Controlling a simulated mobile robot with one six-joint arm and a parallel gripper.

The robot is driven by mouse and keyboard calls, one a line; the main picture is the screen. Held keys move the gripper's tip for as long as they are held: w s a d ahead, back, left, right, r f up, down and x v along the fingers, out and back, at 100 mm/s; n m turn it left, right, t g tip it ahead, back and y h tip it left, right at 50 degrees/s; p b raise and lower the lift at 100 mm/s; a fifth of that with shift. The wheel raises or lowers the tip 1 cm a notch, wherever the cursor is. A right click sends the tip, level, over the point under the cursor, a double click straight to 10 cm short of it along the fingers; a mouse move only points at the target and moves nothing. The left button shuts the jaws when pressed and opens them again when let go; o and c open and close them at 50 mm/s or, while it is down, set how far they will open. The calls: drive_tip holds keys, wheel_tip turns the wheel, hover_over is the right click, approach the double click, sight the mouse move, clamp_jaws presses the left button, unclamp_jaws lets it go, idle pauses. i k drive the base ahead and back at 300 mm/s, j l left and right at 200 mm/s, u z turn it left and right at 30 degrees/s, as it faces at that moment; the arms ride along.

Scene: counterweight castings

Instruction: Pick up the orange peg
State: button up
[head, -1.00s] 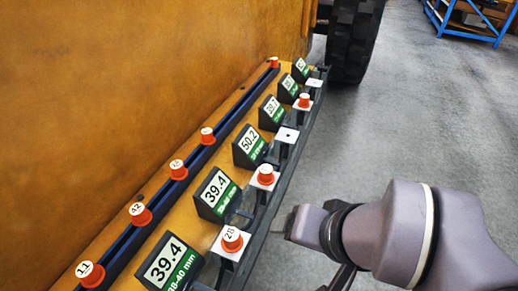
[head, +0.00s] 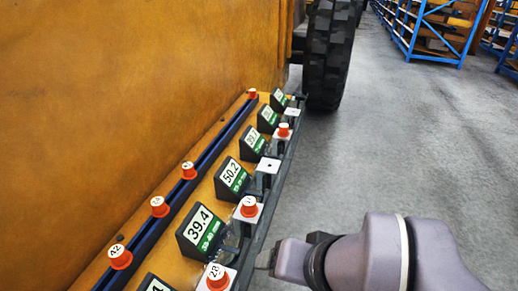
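Several orange pegs with white numbered tops are in the head view, all upright. On the dark rail stand a far peg (head: 252,94), a pair at mid-length (head: 188,171) and (head: 159,207), and a near peg marked 42 (head: 120,257). On white square pads to the right stand a far peg (head: 283,130), a middle peg (head: 248,207) and a near peg marked 28 (head: 217,277). The frames do not show which one is meant.
Dark wedge stands with number displays, such as the 50.2 one (head: 231,176), line the ledge between rail and pads. Another white pad (head: 268,166) is empty. A large orange casting wall (head: 120,90) rises at left. A black tyre (head: 328,55) stands behind; floor at right is clear.

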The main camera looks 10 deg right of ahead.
sight(251, 96)
drive_tip(key=i+l+u, duration=0.35)
drive_tip(key=i+l, duration=0.35)
drive_tip(key=i+l+u, duration=0.2)
drive_tip(key=i+l, duration=0.2)
drive_tip(key=i+l+u, duration=0.2)
drive_tip(key=l, duration=0.3)
drive_tip(key=i+l+u, duration=0.15)
drive_tip(key=i+l, duration=0.25)
drive_tip(key=i+l+u, duration=0.2)
drive_tip(key=l, duration=0.45)
drive_tip(key=i+l+u, duration=0.2)
drive_tip(key=l, duration=0.35)
drive_tip(key=i+l+u, duration=0.15)
drive_tip(key=l, duration=0.45)
drive_tip(key=i, duration=0.05)
